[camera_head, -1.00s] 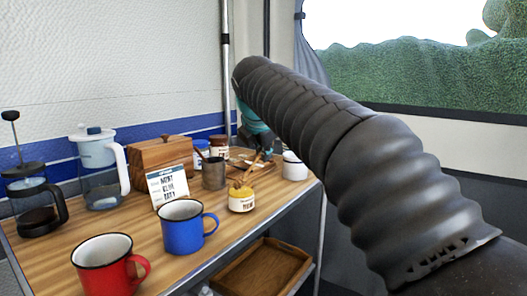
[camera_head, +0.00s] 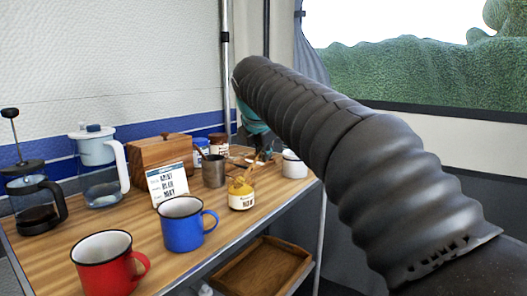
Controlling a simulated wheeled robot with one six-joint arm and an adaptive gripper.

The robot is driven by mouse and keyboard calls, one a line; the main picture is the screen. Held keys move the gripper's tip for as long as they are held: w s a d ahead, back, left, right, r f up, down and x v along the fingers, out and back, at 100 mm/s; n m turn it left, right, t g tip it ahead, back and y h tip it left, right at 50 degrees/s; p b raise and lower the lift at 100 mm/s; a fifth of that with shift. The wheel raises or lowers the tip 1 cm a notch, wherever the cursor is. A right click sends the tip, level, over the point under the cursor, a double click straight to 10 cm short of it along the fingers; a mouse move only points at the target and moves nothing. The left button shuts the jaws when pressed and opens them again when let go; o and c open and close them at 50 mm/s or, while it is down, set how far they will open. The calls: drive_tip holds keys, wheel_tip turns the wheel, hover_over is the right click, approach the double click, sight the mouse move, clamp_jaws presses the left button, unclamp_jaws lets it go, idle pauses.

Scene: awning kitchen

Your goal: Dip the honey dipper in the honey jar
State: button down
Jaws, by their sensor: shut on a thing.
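The honey jar (camera_head: 241,201) is a small glass jar with a pale label and amber honey at its top. It stands near the front edge of the wooden counter. My gripper (camera_head: 262,153) is above and behind the jar, small and partly hidden by my dark ribbed arm. It is shut on the honey dipper (camera_head: 254,168), a thin wooden stick slanting down left toward the jar's mouth. The dipper's head is at the jar's top; I cannot tell whether it is inside the honey.
A grey metal cup (camera_head: 214,171), a small sign (camera_head: 169,185) and a blue mug (camera_head: 182,224) stand left of the jar. A red mug (camera_head: 104,264) is at the front left. A white pot (camera_head: 294,165) stands right of my gripper.

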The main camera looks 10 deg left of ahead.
wheel_tip(320, 180, up, 5)
drive_tip(key=p, duration=0.5)
drive_tip(key=shift+r, duration=0.95)
